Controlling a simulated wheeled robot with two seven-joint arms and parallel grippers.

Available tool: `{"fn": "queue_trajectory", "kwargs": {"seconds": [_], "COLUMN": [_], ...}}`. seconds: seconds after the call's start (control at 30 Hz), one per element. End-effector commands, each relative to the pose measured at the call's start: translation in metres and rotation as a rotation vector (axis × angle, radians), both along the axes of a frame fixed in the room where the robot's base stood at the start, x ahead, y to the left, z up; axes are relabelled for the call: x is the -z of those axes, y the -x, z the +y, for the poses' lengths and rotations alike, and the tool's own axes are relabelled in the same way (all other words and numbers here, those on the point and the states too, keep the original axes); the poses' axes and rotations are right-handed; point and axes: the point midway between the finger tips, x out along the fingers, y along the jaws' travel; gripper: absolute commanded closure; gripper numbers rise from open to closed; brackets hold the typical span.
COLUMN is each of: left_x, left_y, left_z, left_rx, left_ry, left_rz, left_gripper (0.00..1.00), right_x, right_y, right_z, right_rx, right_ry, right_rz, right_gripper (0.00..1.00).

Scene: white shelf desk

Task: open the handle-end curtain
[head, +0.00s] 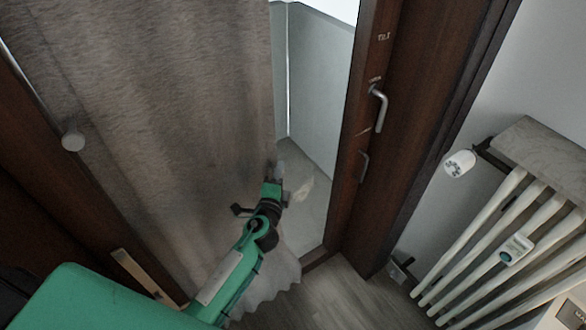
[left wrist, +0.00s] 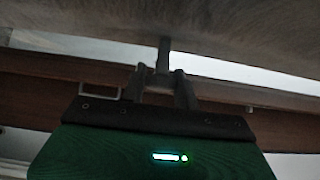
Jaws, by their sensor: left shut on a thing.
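The beige-grey curtain (head: 150,90) hangs over the left and middle of the doorway in the head view. Its right edge stands apart from the dark door frame with the handle (head: 379,108), and the gap between shows the pale outside. My left gripper (head: 277,174) is at the curtain's right edge, low down. In the left wrist view, my left gripper (left wrist: 160,82) is shut on a small grey stub (left wrist: 164,54) that reaches to the curtain (left wrist: 230,35). The fingertips are small and partly hidden in the head view. My right gripper is not in view.
Wooden floor (head: 345,295) is clear between curtain and radiator.

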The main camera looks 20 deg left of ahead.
Motion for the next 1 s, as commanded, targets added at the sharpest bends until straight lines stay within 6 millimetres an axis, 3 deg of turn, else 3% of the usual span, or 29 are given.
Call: {"fn": "queue_trajectory", "kwargs": {"seconds": [0.13, 0.47, 0.5, 0.57, 0.87, 1.0], "left_x": [0.001, 0.0, 0.0, 0.0, 0.0, 0.002], "left_y": [0.013, 0.014, 0.014, 0.014, 0.014, 0.024], "left_z": [0.009, 0.01, 0.01, 0.01, 0.01, 0.009], "left_rx": [0.0, 0.0, 0.0, 0.0, 0.0, 0.001], "left_ry": [0.001, 0.0, 0.0, 0.0, 0.0, 0.0], "left_rz": [0.002, 0.001, 0.001, 0.001, 0.0, 0.002], "left_gripper": [1.0, 1.0, 0.62, 0.5, 0.5, 0.5], "right_x": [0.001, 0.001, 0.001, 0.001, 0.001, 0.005], "right_y": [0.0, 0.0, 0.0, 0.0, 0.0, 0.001], "right_z": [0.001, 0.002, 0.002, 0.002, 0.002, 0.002], "right_rx": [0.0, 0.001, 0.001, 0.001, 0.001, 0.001], "right_ry": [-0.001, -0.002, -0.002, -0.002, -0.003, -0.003], "right_rz": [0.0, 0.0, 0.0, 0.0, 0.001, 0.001], "right_gripper": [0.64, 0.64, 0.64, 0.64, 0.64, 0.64]}}
